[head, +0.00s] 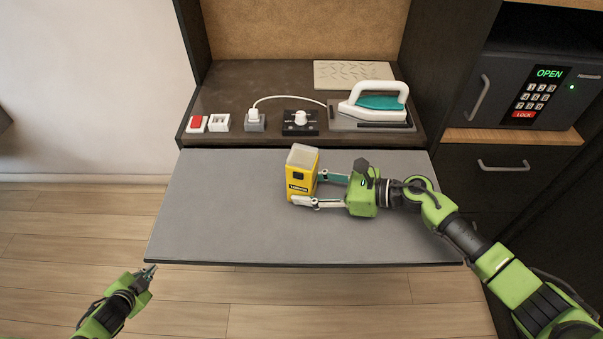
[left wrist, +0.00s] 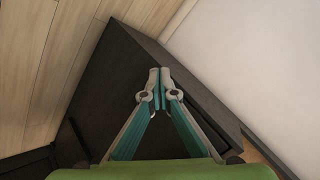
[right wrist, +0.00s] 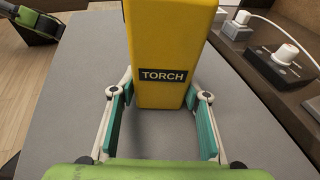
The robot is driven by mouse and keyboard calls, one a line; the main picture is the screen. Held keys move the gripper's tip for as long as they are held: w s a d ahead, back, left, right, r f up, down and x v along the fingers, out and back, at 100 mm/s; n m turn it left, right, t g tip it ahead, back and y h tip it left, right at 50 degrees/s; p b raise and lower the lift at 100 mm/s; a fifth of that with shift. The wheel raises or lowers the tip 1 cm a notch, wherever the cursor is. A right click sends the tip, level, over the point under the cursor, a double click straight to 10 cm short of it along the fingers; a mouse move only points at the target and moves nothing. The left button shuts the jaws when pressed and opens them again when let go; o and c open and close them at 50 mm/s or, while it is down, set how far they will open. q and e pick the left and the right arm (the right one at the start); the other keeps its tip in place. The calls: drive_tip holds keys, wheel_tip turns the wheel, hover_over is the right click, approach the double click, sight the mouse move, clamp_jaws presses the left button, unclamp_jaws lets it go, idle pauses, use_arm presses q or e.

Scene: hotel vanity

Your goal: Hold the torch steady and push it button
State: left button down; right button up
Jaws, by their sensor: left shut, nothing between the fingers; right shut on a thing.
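The yellow torch (head: 300,185) stands upright on the grey pull-out shelf (head: 215,210), with a pale top and a dark label. It also shows large in the right wrist view (right wrist: 163,45), where its label reads TORCH. My right gripper (head: 306,190) is shut on the torch from the right, with one finger on each side of its body. I cannot make out a button on the torch in these views. My left gripper (head: 150,270) is shut and empty, in front of the shelf's left front corner and apart from the torch. Its fingertips meet in the left wrist view (left wrist: 159,75).
Behind the shelf, a dark counter holds a red switch (head: 196,123), a white switch, a plug in a socket (head: 255,121), a knob box (head: 300,121) and an iron (head: 374,101). A safe (head: 535,90) is at the right. The shelf's left part is clear.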

use_arm(q)
drive_tip(key=w+d+r+m+t+h, duration=0.2)
drive_tip(key=w+r+m, duration=0.3)
drive_tip(key=r, duration=0.6)
drive_tip(key=w+d+r+m+t+h, duration=0.1)
drive_tip(key=w+d+r+m+h, duration=0.1)
drive_tip(key=w+r, duration=0.75)
drive_tip(key=m+h, duration=0.3)
drive_tip(key=h, duration=0.5)
approach(298, 176)
drive_tip(key=shift+g, duration=0.4)
drive_tip(key=w+a+f, duration=0.1)
drive_tip(key=a+f, duration=0.1)
drive_tip(key=a, duration=0.2)
drive_tip(key=w+a+f, duration=0.2)
drive_tip(key=a+f, duration=0.1)
drive_tip(key=a, duration=0.1)
drive_tip(key=w+a+f, duration=0.2)
drive_tip(key=a+f, duration=0.1)
drive_tip(key=a, duration=0.1)
drive_tip(key=shift+a, duration=0.3)
drive_tip(key=s+d+r+g+h, duration=0.1)
drive_tip(key=s+d+r+h, duration=0.2)
drive_tip(key=s+d, duration=0.3)
drive_tip(key=s+d+r+g+h, duration=0.1)
drive_tip(key=s+d+r+h, duration=0.2)
drive_tip(key=d, duration=0.6)
drive_tip(key=w+d, duration=0.2)
drive_tip(key=w, duration=0.6)
drive_tip(key=shift+r, duration=0.2)
